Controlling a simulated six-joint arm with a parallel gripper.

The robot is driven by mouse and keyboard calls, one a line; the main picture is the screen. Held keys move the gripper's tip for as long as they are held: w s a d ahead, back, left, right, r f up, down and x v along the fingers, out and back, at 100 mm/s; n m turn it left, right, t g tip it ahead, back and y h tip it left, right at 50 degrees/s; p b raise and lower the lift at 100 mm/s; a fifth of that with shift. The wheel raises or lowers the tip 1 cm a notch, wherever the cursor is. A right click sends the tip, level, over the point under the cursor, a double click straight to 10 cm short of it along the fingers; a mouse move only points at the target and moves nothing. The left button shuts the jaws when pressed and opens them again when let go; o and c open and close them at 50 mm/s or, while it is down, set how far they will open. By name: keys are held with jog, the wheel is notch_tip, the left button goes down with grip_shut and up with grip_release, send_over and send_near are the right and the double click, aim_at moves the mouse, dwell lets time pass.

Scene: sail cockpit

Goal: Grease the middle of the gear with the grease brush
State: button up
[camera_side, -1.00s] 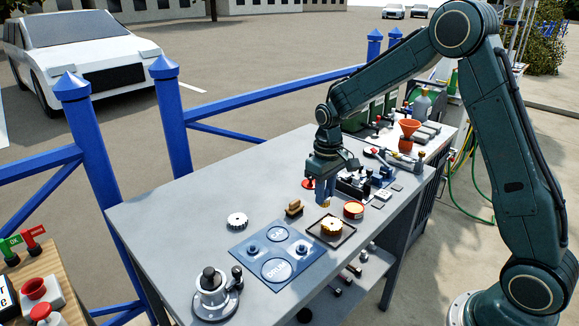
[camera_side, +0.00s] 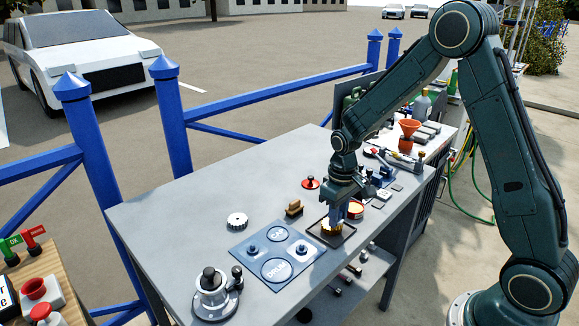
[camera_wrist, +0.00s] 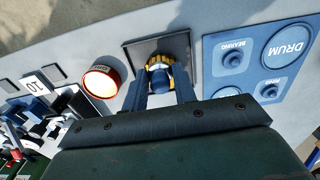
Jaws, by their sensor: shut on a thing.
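A brass-coloured toothed gear (camera_side: 331,228) lies in a dark square tray (camera_side: 345,238) on the bench. In the wrist view its gold teeth (camera_wrist: 180,72) show behind the held brush, and its middle is hidden. My gripper (camera_side: 340,212) points down right over the gear, shut on the grease brush. The brush's blue round handle (camera_wrist: 160,82) shows between my fingers in the wrist view. Its tip is hidden, so I cannot tell whether it touches the gear. A round red grease tin (camera_wrist: 100,82) with pale contents stands beside the tray; it also shows in the side view (camera_side: 356,208).
A blue mat (camera_side: 266,258) with labelled places, including DRUM, lies beside the tray. Tools and bottles crowd the far end. The left bench is mostly clear.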

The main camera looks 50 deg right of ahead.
jog(key=shift+s, duration=0.75)
jog(key=shift+w, duration=2.95)
jog(key=shift+s, duration=3)
jog(key=shift+w, duration=2.95)
jog(key=shift+w+r, duration=0.1)
jog(key=shift+w, duration=0.15)
notch_tip(320, 180, up, 8)
